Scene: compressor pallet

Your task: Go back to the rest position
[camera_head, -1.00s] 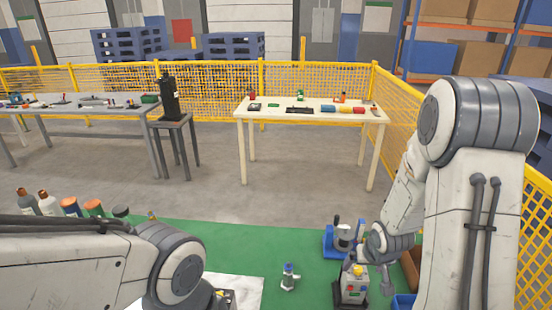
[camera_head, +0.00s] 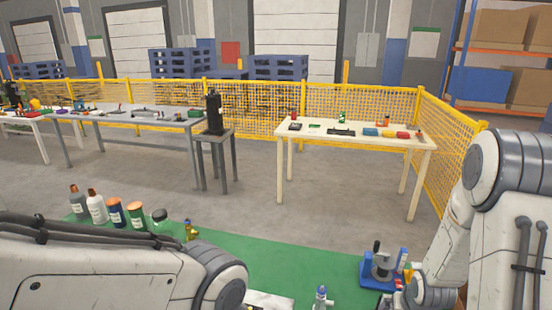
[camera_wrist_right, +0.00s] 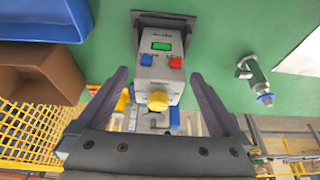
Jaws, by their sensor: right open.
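My right gripper (camera_wrist_right: 160,75) is open in the right wrist view, its two dark fingers spread apart. A grey box with a green display, a red and a blue button and a yellow knob (camera_wrist_right: 160,70) shows between and beyond the fingers. I see no contact between it and the fingers. My right arm (camera_head: 500,190) comes down the right side of the head view, its hand mostly cut off or hidden at the bottom. My left arm (camera_head: 110,270) crosses the lower left of the head view; its gripper is not in view.
On the green mat (camera_head: 260,262) stand several bottles (camera_head: 115,212), a small metal fitting (camera_head: 321,297) and a blue-based device (camera_head: 380,268). Brown (camera_wrist_right: 35,72) and blue bins (camera_wrist_right: 45,18) lie left in the wrist view. A cream table (camera_head: 355,145) and yellow fence stand beyond open floor.

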